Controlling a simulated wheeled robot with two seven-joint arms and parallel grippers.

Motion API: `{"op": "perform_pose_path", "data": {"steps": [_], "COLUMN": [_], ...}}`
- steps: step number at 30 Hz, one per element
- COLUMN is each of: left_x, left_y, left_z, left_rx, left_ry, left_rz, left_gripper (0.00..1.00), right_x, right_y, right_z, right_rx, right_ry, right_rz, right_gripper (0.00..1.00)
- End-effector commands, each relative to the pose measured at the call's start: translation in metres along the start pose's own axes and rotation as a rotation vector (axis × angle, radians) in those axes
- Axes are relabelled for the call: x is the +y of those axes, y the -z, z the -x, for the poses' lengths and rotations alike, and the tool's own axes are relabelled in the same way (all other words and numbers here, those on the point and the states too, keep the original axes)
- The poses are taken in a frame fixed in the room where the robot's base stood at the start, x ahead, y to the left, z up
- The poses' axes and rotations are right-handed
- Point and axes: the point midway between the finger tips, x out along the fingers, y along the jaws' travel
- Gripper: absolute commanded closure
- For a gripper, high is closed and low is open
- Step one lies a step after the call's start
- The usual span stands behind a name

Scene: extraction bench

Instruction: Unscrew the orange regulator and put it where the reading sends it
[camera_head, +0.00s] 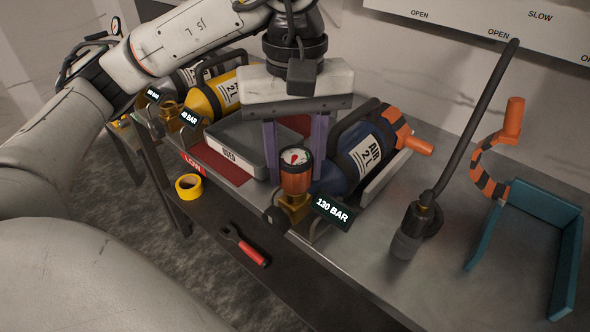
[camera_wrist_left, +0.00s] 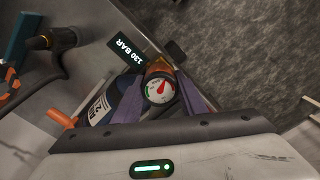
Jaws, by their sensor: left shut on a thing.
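The orange regulator (camera_head: 296,181) has a round white gauge with a red needle on top. It sits upright over the brass valve (camera_head: 294,208) of a dark blue air cylinder (camera_head: 352,163). A sign (camera_head: 332,210) beside it reads 130 BAR. My left gripper (camera_head: 296,172) points down from above, its purple fingers on either side of the regulator and shut on it. In the left wrist view the gauge face (camera_wrist_left: 160,90) shows between the fingers. My right gripper is not in view.
A grey tray labelled USED (camera_head: 240,152) stands left of the gripper, by a red LOW mat (camera_head: 222,166). A black hose (camera_head: 470,125), an orange hooked piece (camera_head: 490,150) and a teal holder (camera_head: 540,210) are at right. Tape (camera_head: 188,187) and a red-handled tool (camera_head: 245,246) lie on the lower shelf.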

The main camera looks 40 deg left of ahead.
Motion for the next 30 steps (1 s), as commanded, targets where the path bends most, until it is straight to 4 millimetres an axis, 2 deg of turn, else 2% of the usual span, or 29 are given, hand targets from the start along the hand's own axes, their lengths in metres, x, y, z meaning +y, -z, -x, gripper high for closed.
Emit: {"op": "perform_pose_path", "data": {"steps": [21, 24, 30], "left_x": [0.0000, 0.0001, 0.0001], "left_y": [-0.0001, -0.0001, 0.0000], "left_z": [0.0011, 0.0010, 0.0008], "left_rx": [0.000, 0.000, 0.000], "left_ry": [0.000, -0.001, -0.001], "left_rz": [1.109, 1.189, 1.212], "left_gripper": [0.89, 0.89, 0.89], "right_x": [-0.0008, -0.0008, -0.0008], "right_y": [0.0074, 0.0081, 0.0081], "right_z": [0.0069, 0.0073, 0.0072], "right_rx": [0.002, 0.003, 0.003], "right_ry": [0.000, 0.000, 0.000], "right_rz": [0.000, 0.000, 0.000], "right_gripper": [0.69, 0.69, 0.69]}}
